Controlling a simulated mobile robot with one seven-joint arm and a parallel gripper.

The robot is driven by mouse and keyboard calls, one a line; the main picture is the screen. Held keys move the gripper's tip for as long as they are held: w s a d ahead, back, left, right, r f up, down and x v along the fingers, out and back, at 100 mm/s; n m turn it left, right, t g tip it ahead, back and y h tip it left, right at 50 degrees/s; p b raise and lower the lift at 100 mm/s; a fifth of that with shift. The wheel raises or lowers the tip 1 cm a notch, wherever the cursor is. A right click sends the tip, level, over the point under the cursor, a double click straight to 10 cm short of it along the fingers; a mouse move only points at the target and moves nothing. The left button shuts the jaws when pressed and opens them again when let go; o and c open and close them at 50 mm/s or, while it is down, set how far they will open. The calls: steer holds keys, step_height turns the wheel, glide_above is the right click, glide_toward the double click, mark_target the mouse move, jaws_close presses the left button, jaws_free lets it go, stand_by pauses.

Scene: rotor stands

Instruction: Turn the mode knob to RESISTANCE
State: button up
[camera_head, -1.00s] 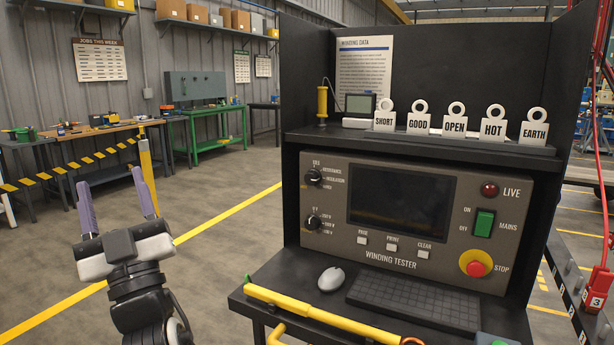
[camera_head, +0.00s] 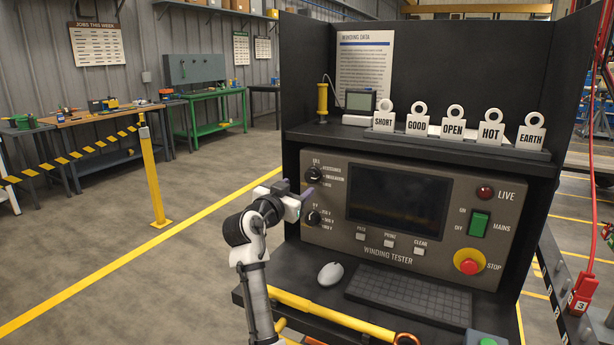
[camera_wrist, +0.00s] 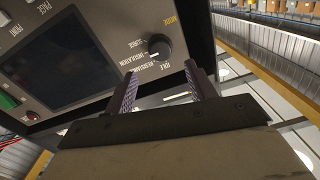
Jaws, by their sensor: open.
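The black mode knob (camera_head: 314,174) is the upper of two knobs on the left side of the winding tester panel. In the wrist view the mode knob (camera_wrist: 160,47) shows large, with RESISTANCE, INSULATION and other labels around it. Its white pointer mark faces the label side; I cannot tell exactly which label it meets. My gripper (camera_head: 298,191) is at the panel's left edge, near the knobs. In the wrist view my gripper (camera_wrist: 162,73) is open and empty, its purple fingers spread with the knob beyond and between the tips, seemingly apart from it.
The lower knob (camera_head: 312,217) is just under my gripper. The dark screen (camera_head: 399,197) is to the right, with a red stop button (camera_head: 469,262) farther right. A mouse (camera_head: 330,274) and keyboard (camera_head: 409,297) lie on the shelf below.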

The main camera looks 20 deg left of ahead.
mark_target(310, 178)
steer(key=w, duration=0.2)
steer(key=w+p, duration=0.1)
steer(key=w, duration=0.1)
steer(key=w+d, duration=0.1)
steer(key=w, duration=0.2)
steer(key=shift+w+p, duration=0.1)
steer(key=shift+p, duration=0.2)
steer(key=shift+c, duration=0.4)
steer(key=c, duration=0.9)
steer(key=shift+n, duration=0.3)
steer(key=n+p, duration=0.1)
steer(key=n, duration=0.3)
steer(key=shift+r, duration=0.1)
steer(key=shift+n+p, duration=0.8)
steer(key=shift+n, duration=1.2)
